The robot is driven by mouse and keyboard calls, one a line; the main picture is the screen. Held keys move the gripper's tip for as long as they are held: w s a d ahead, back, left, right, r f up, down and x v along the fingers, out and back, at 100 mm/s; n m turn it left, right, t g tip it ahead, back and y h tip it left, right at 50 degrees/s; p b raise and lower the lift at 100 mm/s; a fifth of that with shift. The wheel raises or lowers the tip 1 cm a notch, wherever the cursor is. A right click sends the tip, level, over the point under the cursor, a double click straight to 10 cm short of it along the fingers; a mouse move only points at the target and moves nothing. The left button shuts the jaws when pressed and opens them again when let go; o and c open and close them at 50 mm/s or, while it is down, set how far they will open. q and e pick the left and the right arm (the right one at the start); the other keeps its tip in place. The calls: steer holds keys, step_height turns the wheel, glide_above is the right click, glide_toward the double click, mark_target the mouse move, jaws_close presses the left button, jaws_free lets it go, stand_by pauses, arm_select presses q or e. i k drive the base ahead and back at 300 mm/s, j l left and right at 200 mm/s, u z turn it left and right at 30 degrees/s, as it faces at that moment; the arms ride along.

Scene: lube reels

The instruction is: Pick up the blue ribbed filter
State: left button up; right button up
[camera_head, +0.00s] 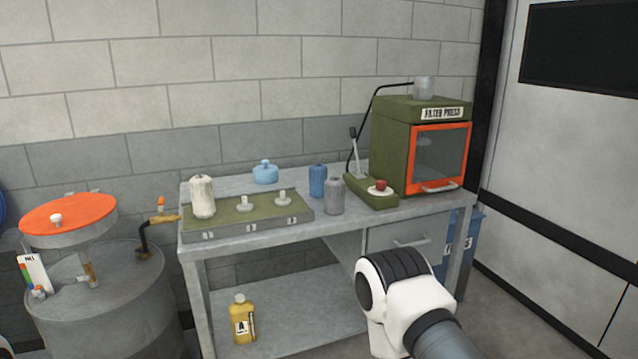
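The blue ribbed filter (318,181) stands upright on the grey workbench (262,237), towards the back and right of the middle. A grey ribbed filter (335,196) stands just in front of it and to its right, close beside it. A white ribbed filter (202,197) stands at the left end of the green numbered rack. Part of my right arm shows at the lower right, in front of the bench, well apart from the blue filter. Neither of my grippers can be seen.
The green rack (226,216) has two bare posts. A light-blue lidded pot (265,172) stands behind it. A drum (105,300) stands left. A yellow bottle (243,320) is below.

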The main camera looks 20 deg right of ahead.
mark_target(316, 190)
steer(key=i+l+u, duration=0.25)
steer(key=i+l, duration=0.5)
steer(key=i, duration=0.15)
